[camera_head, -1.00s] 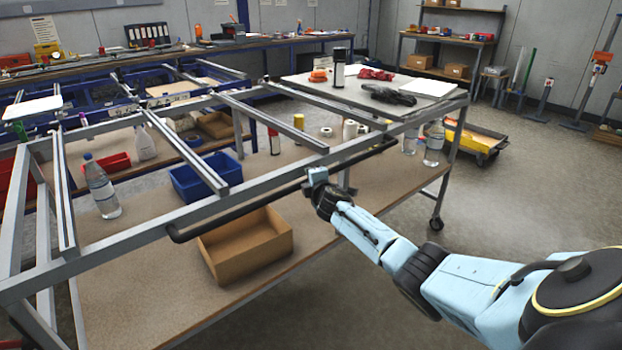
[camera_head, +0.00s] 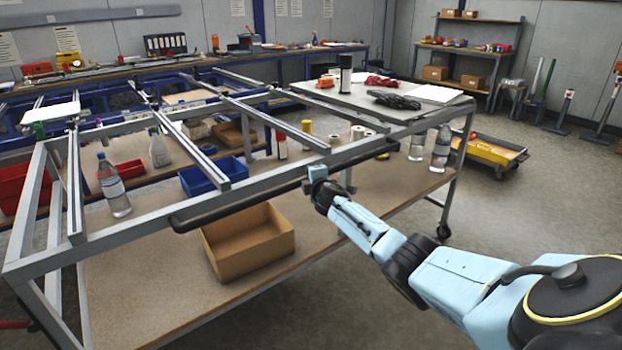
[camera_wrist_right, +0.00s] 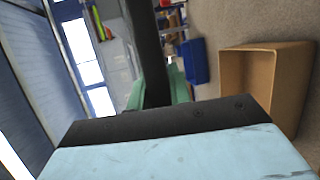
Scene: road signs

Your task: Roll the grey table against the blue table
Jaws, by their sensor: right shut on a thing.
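The grey table (camera_head: 125,213) is a wheeled metal frame with an open beam top, a brown lower shelf and a black handle bar (camera_head: 240,205) along its near side. My right gripper (camera_head: 313,180) is shut on this handle bar. The blue table (camera_head: 98,103) is a long blue-framed bench behind the grey table, along the back wall. The grey table's far side overlaps it in the picture, so I cannot tell the gap between them. My left gripper is out of view.
The lower shelf carries a cardboard box (camera_head: 247,242), a blue bin (camera_head: 211,176) and bottles (camera_head: 113,187). The top's right panel (camera_head: 352,97) holds a spray can and black gloves. A yellow-loaded cart (camera_head: 492,152) stands at the right. The floor (camera_head: 520,220) between it and me is clear.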

